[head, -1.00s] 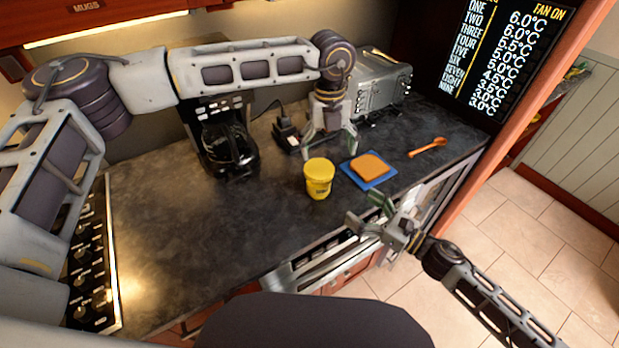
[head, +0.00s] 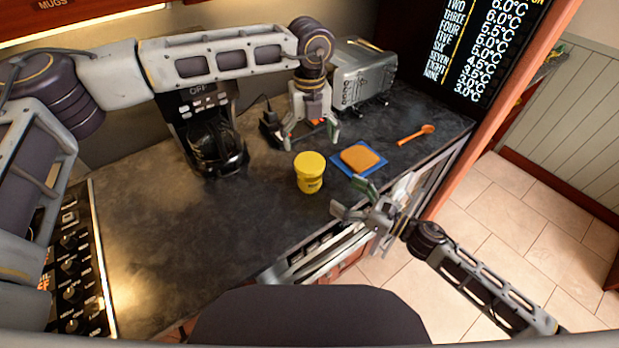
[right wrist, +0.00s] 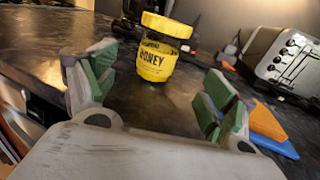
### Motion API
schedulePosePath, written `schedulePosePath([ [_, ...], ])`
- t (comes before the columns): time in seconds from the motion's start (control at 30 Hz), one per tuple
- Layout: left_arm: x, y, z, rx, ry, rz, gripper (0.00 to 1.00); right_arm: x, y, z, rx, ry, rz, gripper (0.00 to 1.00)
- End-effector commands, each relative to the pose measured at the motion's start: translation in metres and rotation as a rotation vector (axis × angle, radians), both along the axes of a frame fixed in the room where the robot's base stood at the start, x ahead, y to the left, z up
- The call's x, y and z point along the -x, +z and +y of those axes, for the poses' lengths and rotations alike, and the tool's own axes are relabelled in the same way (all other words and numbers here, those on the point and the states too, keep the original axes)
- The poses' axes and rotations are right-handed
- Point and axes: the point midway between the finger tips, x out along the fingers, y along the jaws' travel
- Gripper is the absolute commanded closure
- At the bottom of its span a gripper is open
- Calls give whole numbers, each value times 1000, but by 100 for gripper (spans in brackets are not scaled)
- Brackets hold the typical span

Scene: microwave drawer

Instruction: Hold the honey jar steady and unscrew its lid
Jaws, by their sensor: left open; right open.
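The honey jar (head: 310,182) is yellow and stands upright on the dark counter, with its yellow lid (head: 309,162) on. In the right wrist view the jar (right wrist: 156,60) reads HONEY, and its lid (right wrist: 167,24) is at the top. My left gripper (head: 311,142) is open just behind the jar, pointing down and not around it. My right gripper (head: 352,198) is open at the counter's front edge, to the right of and nearer than the jar. In the right wrist view the jar lies ahead, between and beyond the open fingers (right wrist: 158,90).
A blue board (head: 343,168) with a bread slice (head: 364,157) lies right of the jar. An orange spoon (head: 416,134) lies farther right. A coffee maker (head: 212,140) stands left, and a toaster (head: 362,75) stands at the back. The counter's left front (head: 190,230) is clear.

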Motion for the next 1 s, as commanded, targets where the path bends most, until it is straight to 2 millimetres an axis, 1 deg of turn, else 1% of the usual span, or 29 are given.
schedulePosePath([
  [1.0, 0, 0, 0, 0, 0, 0, 9, -37, 1, 48, -1, -1, -1, 16],
])
